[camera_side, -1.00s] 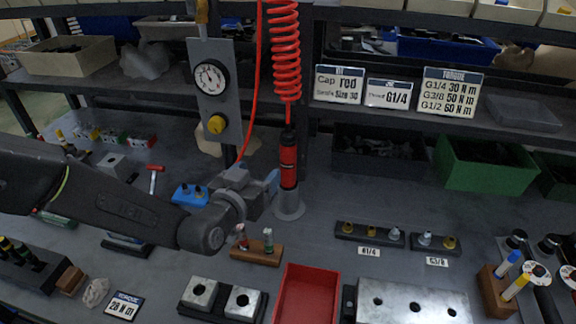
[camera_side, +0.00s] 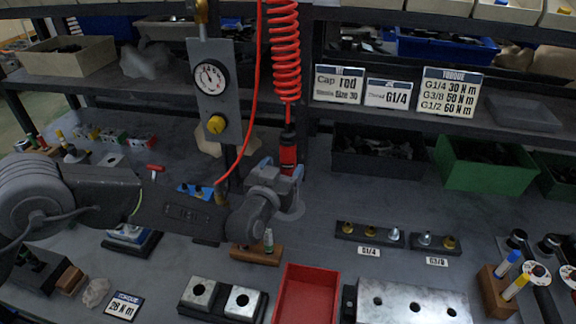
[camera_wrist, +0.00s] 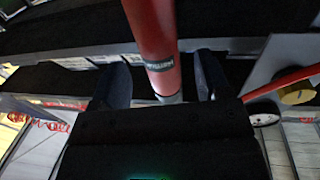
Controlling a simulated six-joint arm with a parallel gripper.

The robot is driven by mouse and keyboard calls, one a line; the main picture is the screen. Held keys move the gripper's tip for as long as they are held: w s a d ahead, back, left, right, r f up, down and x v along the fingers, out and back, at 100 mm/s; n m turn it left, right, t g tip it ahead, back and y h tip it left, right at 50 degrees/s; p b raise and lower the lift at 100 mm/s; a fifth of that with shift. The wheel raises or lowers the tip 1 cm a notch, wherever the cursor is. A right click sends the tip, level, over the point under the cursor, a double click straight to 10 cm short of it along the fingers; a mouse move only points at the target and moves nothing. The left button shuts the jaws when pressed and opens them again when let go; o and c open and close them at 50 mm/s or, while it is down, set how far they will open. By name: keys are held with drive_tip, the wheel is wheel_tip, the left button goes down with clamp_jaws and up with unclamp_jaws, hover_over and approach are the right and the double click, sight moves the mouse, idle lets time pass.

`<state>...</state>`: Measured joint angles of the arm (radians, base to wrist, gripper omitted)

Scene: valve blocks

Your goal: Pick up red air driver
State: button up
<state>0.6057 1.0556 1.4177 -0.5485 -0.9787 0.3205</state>
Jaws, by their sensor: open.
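The red air driver (camera_side: 288,153) stands upright below a coiled red hose (camera_side: 286,50), its lower part hidden behind my gripper in the side view. In the wrist view the driver's red body (camera_wrist: 152,35), with a dark label band, stands between my two open fingers. My gripper (camera_wrist: 165,82) has one blue-grey finger on each side of it, with a gap visible on both sides.
A gauge panel (camera_side: 213,90) stands left of the driver. A red hose loops down close to my wrist. A wooden block with small fittings (camera_side: 255,254), a red tray (camera_side: 306,296) and metal blocks (camera_side: 222,299) lie in front. Fittings racks (camera_side: 369,235) are at right.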

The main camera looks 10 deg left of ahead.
drive_tip(key=shift+w+d, duration=0.2)
drive_tip(key=shift+w, duration=1.15)
drive_tip(key=shift+w+d, duration=0.2)
drive_tip(key=shift+w, duration=1.15)
drive_tip(key=shift+c, duration=0.2)
drive_tip(key=c, duration=1.2)
drive_tip(key=shift+r, duration=0.2)
drive_tip(key=shift+c, duration=0.2)
